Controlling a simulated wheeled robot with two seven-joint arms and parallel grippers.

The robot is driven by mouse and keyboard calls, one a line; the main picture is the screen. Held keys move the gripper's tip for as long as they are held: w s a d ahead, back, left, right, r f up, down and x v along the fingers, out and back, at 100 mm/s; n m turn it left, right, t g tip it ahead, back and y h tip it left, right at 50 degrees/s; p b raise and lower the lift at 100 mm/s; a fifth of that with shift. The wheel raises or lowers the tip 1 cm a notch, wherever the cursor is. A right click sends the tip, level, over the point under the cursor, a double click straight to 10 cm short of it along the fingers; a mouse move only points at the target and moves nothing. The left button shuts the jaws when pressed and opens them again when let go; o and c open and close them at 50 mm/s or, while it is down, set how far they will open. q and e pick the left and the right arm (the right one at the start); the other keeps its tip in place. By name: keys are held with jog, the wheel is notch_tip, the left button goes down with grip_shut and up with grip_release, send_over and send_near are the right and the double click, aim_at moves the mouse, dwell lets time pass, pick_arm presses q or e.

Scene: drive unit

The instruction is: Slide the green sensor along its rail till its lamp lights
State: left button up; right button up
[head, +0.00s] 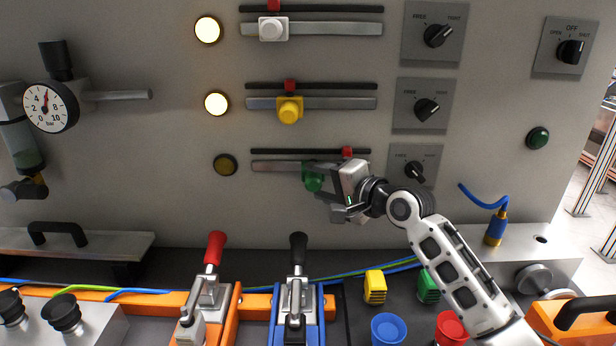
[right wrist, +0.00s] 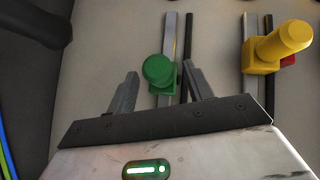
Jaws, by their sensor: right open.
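The green sensor (head: 313,178) sits on the lowest rail (head: 275,166), right of the rail's middle. Its lamp (head: 225,164) at the left is dark. A red marker (head: 347,152) on the dark strip above stands to the right of the sensor. My right gripper (head: 328,196) is at the sensor, covering the rail's right part. In the right wrist view the green sensor (right wrist: 158,70) lies between the open fingertips (right wrist: 160,80), with gaps showing on both sides. My left gripper is not in view.
Above are a yellow sensor (head: 289,110) and a white sensor (head: 272,29) on their own rails, each with a lit lamp. Rotary switches (head: 415,171) are on the right. Toggle clamps (head: 297,285) and colored caps (head: 388,329) stand on the bench below.

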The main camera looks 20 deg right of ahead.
aim_at(308, 179)
jog(key=shift+x, duration=2.05)
